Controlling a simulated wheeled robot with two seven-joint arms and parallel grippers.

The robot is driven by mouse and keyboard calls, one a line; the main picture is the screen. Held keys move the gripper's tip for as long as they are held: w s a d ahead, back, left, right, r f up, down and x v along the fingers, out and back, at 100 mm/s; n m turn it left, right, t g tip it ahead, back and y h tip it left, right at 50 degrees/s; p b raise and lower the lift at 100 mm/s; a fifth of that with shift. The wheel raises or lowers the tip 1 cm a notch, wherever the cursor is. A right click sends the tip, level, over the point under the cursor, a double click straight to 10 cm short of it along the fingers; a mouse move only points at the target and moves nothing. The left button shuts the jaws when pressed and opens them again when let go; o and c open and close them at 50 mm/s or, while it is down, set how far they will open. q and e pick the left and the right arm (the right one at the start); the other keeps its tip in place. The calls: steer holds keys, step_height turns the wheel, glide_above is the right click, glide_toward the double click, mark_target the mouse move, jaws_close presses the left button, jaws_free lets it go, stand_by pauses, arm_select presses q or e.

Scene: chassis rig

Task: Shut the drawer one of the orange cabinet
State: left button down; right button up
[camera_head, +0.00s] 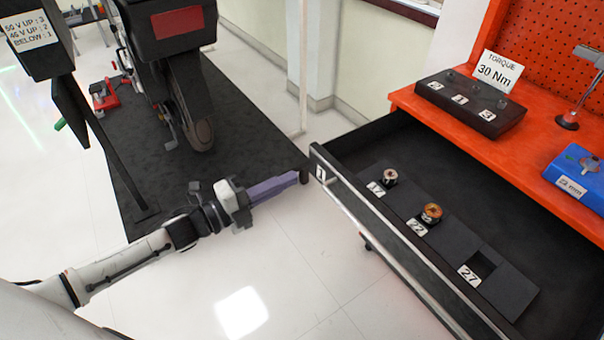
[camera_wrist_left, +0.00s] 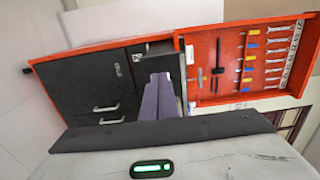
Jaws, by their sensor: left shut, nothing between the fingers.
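The orange cabinet (camera_head: 420,100) stands at the right in the head view; its red-orange frame also shows in the left wrist view (camera_wrist_left: 110,52). Its drawer one (camera_head: 395,255), with a black front, a long pale handle and a label "1", is pulled out. Inside lies a dark insert with slots labelled 17, 22 and 27; sockets sit at 17 and 22, and the 27 slot looks empty. My left gripper (camera_head: 303,176) is shut and empty, its purple fingers close to the drawer's far left corner. I cannot tell whether they touch. My right gripper is not in view.
On the orange top are a black holder (camera_head: 470,103), a "TORQUE 30 Nm" card (camera_head: 498,70) and a blue box (camera_head: 580,178). A motorcycle (camera_head: 180,60) stands on a dark mat (camera_head: 240,125). White floor left of the drawer is clear.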

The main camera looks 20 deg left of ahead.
mark_target(315, 167)
arm_select(q)
steer(key=x, duration=0.5)
stand_by(0.3)
